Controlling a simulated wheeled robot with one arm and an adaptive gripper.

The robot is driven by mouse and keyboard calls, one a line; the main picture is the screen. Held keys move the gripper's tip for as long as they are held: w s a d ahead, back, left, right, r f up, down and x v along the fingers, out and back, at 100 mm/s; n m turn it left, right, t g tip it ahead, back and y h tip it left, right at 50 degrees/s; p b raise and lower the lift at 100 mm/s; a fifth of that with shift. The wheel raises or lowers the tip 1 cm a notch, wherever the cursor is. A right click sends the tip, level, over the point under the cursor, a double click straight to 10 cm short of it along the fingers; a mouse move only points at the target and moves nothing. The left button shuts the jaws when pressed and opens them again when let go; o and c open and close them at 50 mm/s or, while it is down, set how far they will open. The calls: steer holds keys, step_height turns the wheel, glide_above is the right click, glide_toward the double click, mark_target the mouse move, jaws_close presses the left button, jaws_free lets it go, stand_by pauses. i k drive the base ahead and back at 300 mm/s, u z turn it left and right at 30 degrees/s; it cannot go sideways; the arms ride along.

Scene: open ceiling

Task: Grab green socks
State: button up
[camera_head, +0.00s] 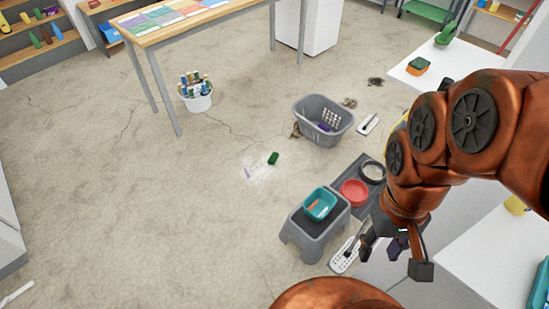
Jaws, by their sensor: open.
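A small dark green rolled item (273,158), which may be the green socks, lies on the concrete floor near the middle. It is too small to tell for sure. My gripper (393,258) hangs at the lower right, beside the grey step stool. It is open, and a small dark purple thing (397,246) shows between or behind its fingers; I cannot tell which. The gripper is well apart from the green item, to its lower right.
A grey stool (301,238) bears a teal bin (320,204). A red bowl (354,192) and a grey laundry basket (323,118) stand nearby. A white bucket of bottles (197,98) stands near a wooden table (160,35). White counters (490,262) flank my arm.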

mark_target(273, 158)
steer(key=z, duration=0.2)
steer(key=k, duration=0.3)
steer(key=u, duration=1.4)
steer(key=i, duration=2.55)
steer(key=z, duration=1.45)
steer(key=i, duration=0.55)
steer(key=z, duration=0.65)
